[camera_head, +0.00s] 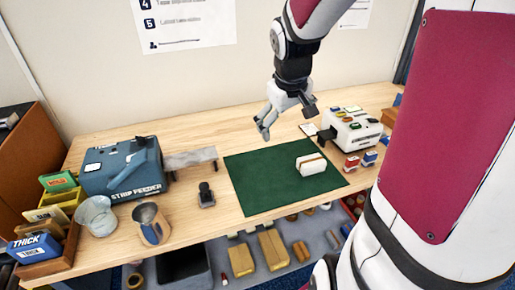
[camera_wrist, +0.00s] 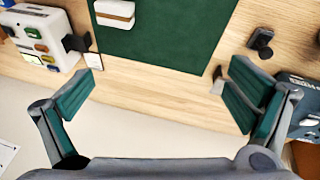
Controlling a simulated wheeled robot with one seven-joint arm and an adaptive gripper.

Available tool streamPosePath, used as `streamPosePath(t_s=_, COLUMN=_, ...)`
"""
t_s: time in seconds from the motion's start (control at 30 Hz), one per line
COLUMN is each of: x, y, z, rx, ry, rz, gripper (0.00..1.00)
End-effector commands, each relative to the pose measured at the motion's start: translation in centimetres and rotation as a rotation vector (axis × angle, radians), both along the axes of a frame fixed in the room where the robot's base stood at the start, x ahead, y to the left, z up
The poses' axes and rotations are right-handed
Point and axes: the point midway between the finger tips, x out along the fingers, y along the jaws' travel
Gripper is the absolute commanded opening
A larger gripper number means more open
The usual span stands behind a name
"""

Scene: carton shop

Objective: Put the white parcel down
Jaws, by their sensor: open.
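The white parcel (camera_head: 311,165), a small white block with a brown band, rests on the green mat (camera_head: 254,184), right of the mat's middle. In the wrist view the parcel (camera_wrist: 114,12) shows at the top edge, partly cut off, on the mat (camera_wrist: 165,38). My gripper (camera_head: 284,117) is open and empty. It hangs above the back of the table, behind the mat and apart from the parcel. In the wrist view its two fingers (camera_wrist: 160,95) are spread wide with nothing between them.
A white device with coloured buttons (camera_head: 352,129) stands right of the mat, with small red and blue stamps (camera_head: 361,162) in front. A shelf below holds rolls and boxes.

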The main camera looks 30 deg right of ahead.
Motion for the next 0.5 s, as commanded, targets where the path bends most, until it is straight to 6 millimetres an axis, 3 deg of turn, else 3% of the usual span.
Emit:
streamPosePath(t_s=0.03, x=-0.7, y=2.2, z=1.8, rx=-0.014, ry=-0.016, rz=0.017, gripper=0.99)
streamPosePath(t_s=0.2, x=-4.3, y=8.4, z=5.8, rx=-0.007, ry=-0.070, rz=0.038, gripper=0.99)
streamPosePath(t_s=0.4, x=-9.7, y=14.5, z=8.7, rx=0.071, ry=-0.147, rz=0.079, gripper=0.99)
streamPosePath(t_s=0.5, x=-12.1, y=16.5, z=9.3, rx=0.121, ry=-0.174, rz=0.103, gripper=0.99)
